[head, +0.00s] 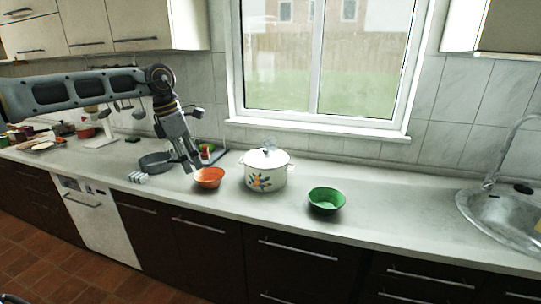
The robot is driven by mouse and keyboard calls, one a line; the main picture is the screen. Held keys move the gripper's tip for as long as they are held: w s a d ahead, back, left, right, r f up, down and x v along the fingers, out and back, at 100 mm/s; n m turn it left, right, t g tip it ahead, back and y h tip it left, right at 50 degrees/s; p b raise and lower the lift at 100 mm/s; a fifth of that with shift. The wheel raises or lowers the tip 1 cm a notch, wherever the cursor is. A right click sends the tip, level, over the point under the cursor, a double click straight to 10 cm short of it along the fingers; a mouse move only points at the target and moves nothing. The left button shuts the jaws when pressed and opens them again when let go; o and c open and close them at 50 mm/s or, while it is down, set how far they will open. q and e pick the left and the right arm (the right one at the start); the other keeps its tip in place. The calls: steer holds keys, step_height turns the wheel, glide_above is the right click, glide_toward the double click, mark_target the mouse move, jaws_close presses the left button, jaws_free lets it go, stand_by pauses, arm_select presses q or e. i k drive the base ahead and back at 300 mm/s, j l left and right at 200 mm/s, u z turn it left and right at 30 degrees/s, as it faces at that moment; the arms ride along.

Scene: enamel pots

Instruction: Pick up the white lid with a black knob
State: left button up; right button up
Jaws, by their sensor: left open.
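A white lid (267,159) sits on a white enamel pot (265,178) with a fruit decoration, on the counter below the window. A small greyish shape stands at the lid's top; its colour and form are hard to make out. My left gripper (191,168) points down to the left of the pot, behind and above the orange bowl (209,179). It is open and apart from the lid, with no object visible between its fingers. My right gripper is out of view.
A green bowl (325,201) stands right of the pot. A dark pan (155,163) and a small white item (138,177) are to the left. The sink (507,214) is at the far right; the counter (405,208) between it and the green bowl is clear.

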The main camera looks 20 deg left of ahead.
mark_target(250, 158)
steer(key=i, duration=1.45)
